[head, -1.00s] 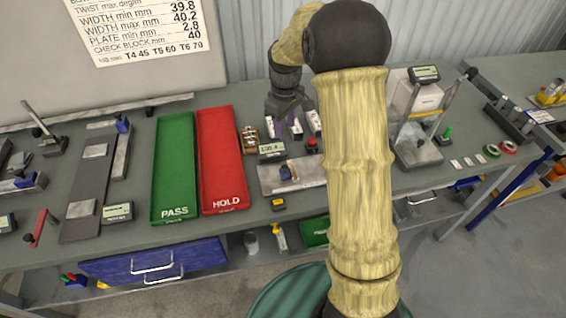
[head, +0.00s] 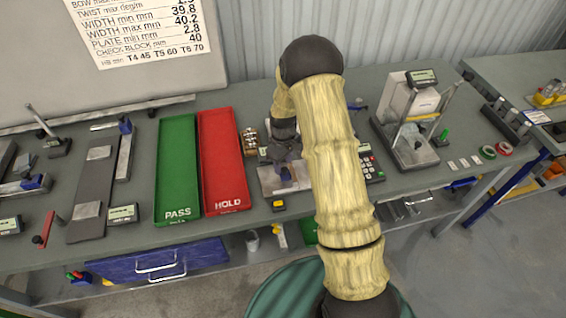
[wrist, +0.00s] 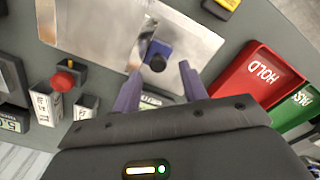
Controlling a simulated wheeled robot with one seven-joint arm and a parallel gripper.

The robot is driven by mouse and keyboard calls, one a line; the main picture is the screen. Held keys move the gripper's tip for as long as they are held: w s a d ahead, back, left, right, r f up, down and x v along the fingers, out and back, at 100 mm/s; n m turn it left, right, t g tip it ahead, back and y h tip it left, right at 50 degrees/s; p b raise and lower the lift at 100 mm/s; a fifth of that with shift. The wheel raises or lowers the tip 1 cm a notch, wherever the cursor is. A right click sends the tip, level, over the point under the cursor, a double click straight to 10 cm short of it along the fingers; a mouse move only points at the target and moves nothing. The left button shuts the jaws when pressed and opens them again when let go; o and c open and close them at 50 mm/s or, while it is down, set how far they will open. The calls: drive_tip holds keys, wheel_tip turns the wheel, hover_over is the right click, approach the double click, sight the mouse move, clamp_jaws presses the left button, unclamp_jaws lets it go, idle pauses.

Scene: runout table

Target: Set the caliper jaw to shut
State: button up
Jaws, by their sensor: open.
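The caliper is a flat bright metal plate (wrist: 95,25) with a small blue sliding jaw (wrist: 158,47) that has a black knob on top. In the head view the plate (head: 268,181) lies on the bench just right of the red tray. My gripper (wrist: 160,86) is open, with its two purple fingers pointing toward the blue jaw, one to each side. Nothing is between the fingertips except part of a green readout seen below. In the head view my gripper (head: 286,166) is over the plate and hides part of the jaw. I cannot tell how wide the jaw stands.
The red HOLD tray (head: 223,160) and green PASS tray (head: 177,168) lie left of the caliper.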

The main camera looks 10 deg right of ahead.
drive_tip(key=shift+s+f, duration=0.1)
drive_tip(key=shift+f, duration=0.35)
drive_tip(key=shift+d+f, duration=0.4)
drive_tip(key=shift+a, duration=0.2)
clamp_jaws()
